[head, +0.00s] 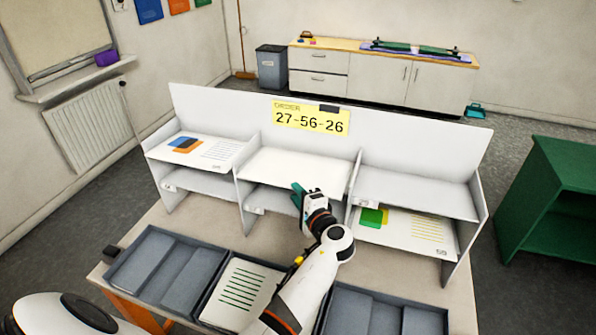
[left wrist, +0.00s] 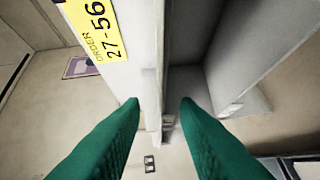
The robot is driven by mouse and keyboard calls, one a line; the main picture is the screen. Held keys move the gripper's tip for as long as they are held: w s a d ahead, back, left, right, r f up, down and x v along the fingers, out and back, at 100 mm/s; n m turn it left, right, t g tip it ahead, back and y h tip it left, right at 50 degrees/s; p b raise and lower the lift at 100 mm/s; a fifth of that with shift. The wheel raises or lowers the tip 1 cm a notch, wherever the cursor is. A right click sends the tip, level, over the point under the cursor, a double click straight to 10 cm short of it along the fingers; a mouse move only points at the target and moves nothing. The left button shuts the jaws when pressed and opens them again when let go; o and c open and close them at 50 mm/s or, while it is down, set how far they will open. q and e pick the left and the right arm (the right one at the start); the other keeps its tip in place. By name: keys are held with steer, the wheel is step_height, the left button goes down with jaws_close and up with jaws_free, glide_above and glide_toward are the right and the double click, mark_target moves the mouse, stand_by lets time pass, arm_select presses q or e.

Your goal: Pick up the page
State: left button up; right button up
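A white page with green lines (head: 241,293) lies in the middle grey tray at the front of the table. A page with blue and orange shapes (head: 205,150) lies in the upper left compartment of the white shelf unit. A page with green and yellow shapes (head: 418,229) lies in the lower right compartment. The upper middle compartment (head: 297,170) has a bright white surface; I cannot tell whether it is a blank page. My left gripper (head: 299,193) is in front of the middle column. In the left wrist view its green fingers (left wrist: 160,103) are apart, with nothing held between them.
The shelf unit carries a yellow order label (head: 311,118) reading 27-56-26. The left tray (head: 168,273) and right tray (head: 385,312) show no page. A green cabinet (head: 555,200) stands at the right. A long counter (head: 385,75) is at the back.

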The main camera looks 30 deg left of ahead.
mark_target(287, 186)
arm_select(q)
steer(key=x, duration=0.3)
steer(key=s+x, duration=0.1)
steer(key=shift+w+a, duration=0.25)
steer(key=shift+a, duration=0.3)
steer(key=shift+w+a+f, duration=0.1)
steer(key=shift+w+a, duration=0.05)
steer(key=shift+w, duration=0.05)
steer(key=shift+s, duration=0.1)
jaws_close()
